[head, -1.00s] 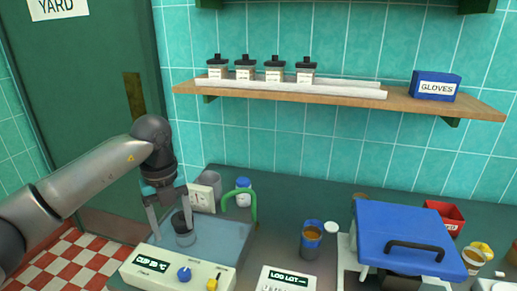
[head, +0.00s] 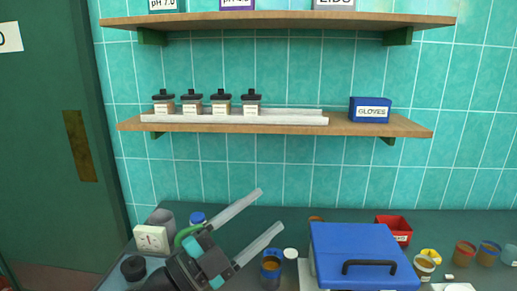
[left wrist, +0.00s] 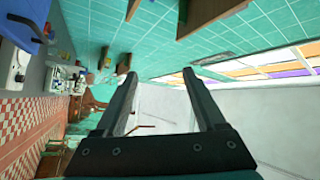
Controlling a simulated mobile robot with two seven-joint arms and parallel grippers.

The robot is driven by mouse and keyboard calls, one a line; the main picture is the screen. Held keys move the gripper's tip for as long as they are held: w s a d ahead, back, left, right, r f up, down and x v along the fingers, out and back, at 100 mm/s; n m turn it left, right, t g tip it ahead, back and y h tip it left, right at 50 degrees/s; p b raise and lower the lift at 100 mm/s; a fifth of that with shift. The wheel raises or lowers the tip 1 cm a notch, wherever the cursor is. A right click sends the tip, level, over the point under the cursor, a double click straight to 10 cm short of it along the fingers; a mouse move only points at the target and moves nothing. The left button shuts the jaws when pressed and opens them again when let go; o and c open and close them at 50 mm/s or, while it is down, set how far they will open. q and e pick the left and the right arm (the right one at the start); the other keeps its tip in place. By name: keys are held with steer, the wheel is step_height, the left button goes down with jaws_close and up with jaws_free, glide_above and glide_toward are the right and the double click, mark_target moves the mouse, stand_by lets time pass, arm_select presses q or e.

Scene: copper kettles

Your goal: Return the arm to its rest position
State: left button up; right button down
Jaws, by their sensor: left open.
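My left gripper (head: 271,208) is in the lower middle of the head view, its two pale fingers spread apart and pointing up and to the right. It is empty and above the counter (head: 290,222). In the left wrist view its dark fingers (left wrist: 160,73) stand apart with nothing between them. A small dark-topped pot (head: 133,268) stands at the lower left of the head view, apart from the gripper. My right gripper is not in view.
A blue-lidded box (head: 362,250) with a black handle is right of my gripper. An amber-filled jar (head: 271,270) stands between them. A lower shelf (head: 350,125) holds several black-lidded jars and a blue gloves box (head: 370,110). Tiled wall lies behind.

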arm_select(q)
steer(key=w+a+f+n+t+y, duration=0.2)
steer(key=a+f+n+t+y, duration=0.4)
steer(key=a+n+y, duration=0.6)
steer(key=s+a+f+n+g+y, duration=0.2)
steer(key=f+n+y, duration=0.1)
steer(key=f+n, duration=0.15)
steer(key=s+a+f+n+g+y, duration=0.2)
steer(key=s+f+n+g+y, duration=0.1)
steer(key=f, duration=0.3)
steer(key=s+f+n+g, duration=0.1)
steer(key=s+f+g, duration=0.5)
steer(key=s, duration=0.4)
steer(key=s+f+g, duration=0.5)
steer(key=s+f, duration=0.3)
steer(key=s, duration=0.3)
step_height(320, 180, down, 26)
steer(key=s+g+b, duration=0.1)
steer(key=s+b, duration=0.1)
steer(key=b, duration=0.2)
steer(key=s+a+f+g+b, duration=0.1)
steer(key=s+a+f+b, duration=0.1)
steer(key=s+f, duration=1.2)
step_height(320, 180, down, 2)
steer(key=shift+s+a+f+h+b, duration=0.25)
steer(key=shift+s+a+h+b, duration=0.1)
steer(key=shift+b, duration=0.3)
